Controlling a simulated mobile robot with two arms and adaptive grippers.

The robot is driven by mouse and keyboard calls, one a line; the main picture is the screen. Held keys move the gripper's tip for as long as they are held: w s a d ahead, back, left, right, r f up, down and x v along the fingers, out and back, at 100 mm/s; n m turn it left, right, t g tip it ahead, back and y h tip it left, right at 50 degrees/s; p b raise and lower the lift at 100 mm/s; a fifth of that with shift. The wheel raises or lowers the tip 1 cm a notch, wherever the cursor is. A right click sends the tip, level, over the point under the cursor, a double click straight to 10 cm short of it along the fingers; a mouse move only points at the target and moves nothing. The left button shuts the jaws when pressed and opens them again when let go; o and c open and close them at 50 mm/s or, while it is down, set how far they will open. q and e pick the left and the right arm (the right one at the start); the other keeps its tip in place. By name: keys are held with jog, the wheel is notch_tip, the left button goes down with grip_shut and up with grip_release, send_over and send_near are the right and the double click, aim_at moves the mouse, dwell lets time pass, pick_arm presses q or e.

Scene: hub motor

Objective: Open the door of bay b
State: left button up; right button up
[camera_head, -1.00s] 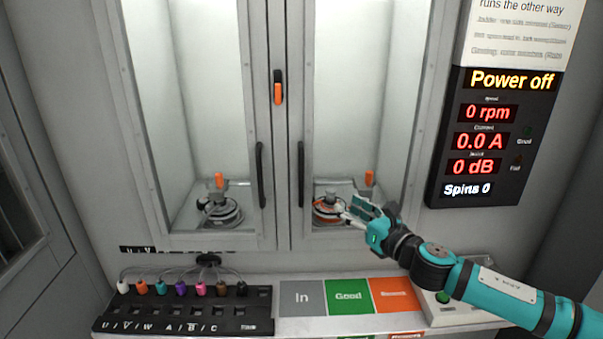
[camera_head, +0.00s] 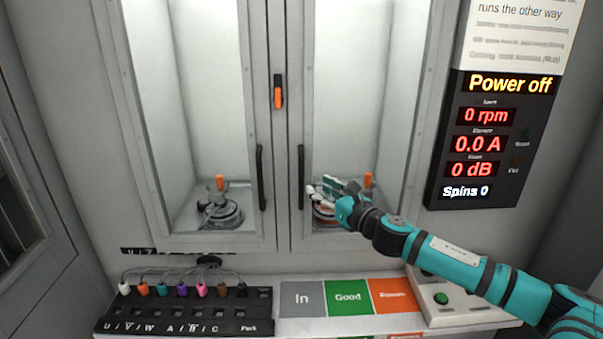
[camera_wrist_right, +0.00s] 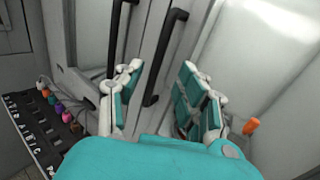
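Two glazed bay doors stand side by side, and both look shut. The left door has a black bar handle (camera_head: 260,177), and the right door (camera_head: 408,100) has another (camera_head: 301,176) near the centre post. I see no readable bay letter on either door. My right gripper (camera_head: 322,187) is in front of the right door's lower part, just right of its handle. In the right wrist view my gripper (camera_wrist_right: 160,80) is open and empty; the right door's handle (camera_wrist_right: 165,55) shows between its fingers, beyond the tips. Contact is not evident. My left gripper is out of view.
An orange and black switch (camera_head: 279,92) sits on the centre post. A hub motor (camera_head: 220,212) is behind the left glass; another is partly hidden behind my gripper. Below are a plug panel (camera_head: 180,322), coloured trays (camera_head: 347,297) and a green button (camera_head: 441,298). The display (camera_head: 490,140) reads "Power off".

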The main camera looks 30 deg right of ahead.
aim_at(303, 177)
jog(key=w+p, duration=0.3)
jog(key=w, duration=0.5)
jog(key=shift+a+r, duration=0.1)
jog(key=shift+a, duration=0.05)
jog(key=shift+w, duration=0.4)
grip_shut()
jog(key=shift+a, duration=0.1)
